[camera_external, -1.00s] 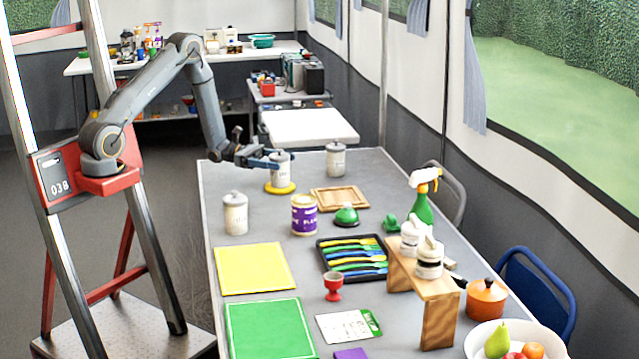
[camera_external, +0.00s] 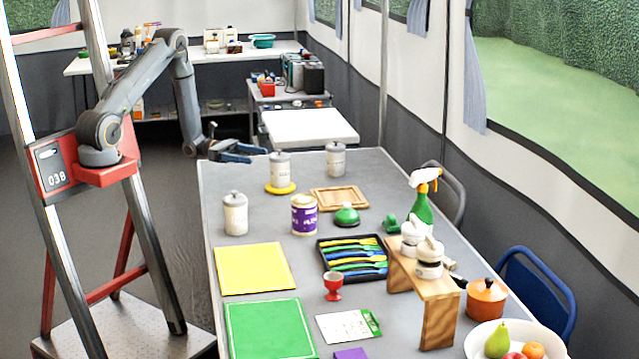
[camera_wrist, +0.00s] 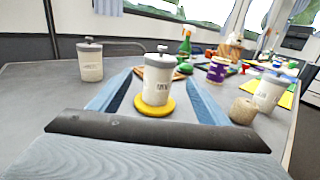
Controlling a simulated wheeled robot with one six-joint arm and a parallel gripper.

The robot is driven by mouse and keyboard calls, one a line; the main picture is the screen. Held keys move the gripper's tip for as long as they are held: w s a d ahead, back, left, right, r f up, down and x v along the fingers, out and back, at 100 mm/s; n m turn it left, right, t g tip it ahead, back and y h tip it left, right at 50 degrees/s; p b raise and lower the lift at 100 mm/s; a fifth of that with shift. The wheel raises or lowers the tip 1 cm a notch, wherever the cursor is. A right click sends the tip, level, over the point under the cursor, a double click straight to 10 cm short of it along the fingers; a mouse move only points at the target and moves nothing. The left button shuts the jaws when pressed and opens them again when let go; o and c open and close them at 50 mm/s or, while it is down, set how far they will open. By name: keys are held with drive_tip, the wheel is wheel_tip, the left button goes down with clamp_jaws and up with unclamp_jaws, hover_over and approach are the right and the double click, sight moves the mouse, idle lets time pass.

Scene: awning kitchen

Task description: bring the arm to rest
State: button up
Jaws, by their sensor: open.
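My gripper (camera_external: 243,151) is open and empty over the far left edge of the grey table (camera_external: 270,215). Its blue fingers point right, toward a white lidded canister (camera_external: 280,166) that stands upright on a yellow disc (camera_external: 280,188). The fingers are apart from the canister, with a gap between. In the wrist view the canister (camera_wrist: 157,82) appears ahead between the two fingers, on the yellow disc (camera_wrist: 155,107).
Two more canisters (camera_external: 335,159) (camera_external: 235,213) stand nearby, one behind right, one in front left. A purple-labelled tin (camera_external: 304,214), a wooden tray (camera_external: 339,197) and a cutlery tray (camera_external: 318,262) are farther right or nearer.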

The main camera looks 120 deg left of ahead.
drive_tip(key=shift+s, duration=0.4)
